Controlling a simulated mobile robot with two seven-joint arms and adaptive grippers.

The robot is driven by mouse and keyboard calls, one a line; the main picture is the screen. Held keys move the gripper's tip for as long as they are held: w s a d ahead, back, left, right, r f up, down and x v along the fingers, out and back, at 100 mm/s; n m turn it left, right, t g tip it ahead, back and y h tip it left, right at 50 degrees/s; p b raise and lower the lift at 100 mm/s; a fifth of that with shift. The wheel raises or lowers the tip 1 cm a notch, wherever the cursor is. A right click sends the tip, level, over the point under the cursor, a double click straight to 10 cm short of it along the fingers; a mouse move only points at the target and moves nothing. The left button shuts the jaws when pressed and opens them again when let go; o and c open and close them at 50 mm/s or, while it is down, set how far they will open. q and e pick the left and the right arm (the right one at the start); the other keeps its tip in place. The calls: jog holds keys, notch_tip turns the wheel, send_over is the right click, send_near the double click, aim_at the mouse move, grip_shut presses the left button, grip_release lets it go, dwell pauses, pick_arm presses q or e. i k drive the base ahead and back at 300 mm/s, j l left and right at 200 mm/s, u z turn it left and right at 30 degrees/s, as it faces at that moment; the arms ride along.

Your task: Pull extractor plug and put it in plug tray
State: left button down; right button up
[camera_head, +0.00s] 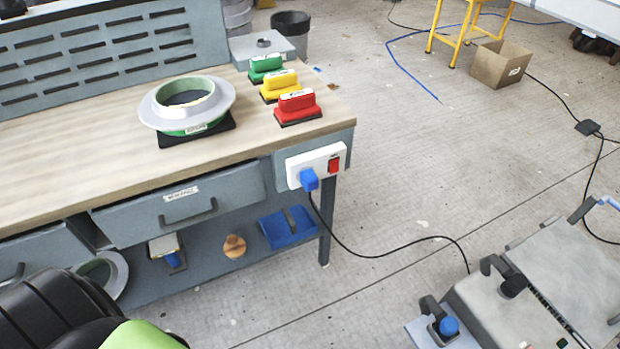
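A blue plug (309,180) sits in the white socket box (329,160) on the front right end of the workbench. A red switch (334,166) is on the same box, to the right of the plug. A black cable (380,256) runs from the plug down across the floor to a grey machine (524,300) at the lower right. A blue tray (273,232), which looks like the plug tray, lies on the lower shelf below the socket. Neither gripper is in view; a black and green part at the bottom left looks like my arm.
The workbench (60,165) holds a ring-shaped mould (220,100) and green (266,66), yellow (279,84) and red (298,105) handled blocks. A drawer (235,190) stands slightly out left of the socket.

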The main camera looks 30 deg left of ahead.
aim_at(309, 180)
jog(key=l+u, duration=0.1)
jog(key=u, duration=0.35)
jog(key=i+l+u, duration=0.1)
jog(key=u, duration=0.35)
jog(key=l+u, duration=0.15)
jog(key=u, duration=0.3)
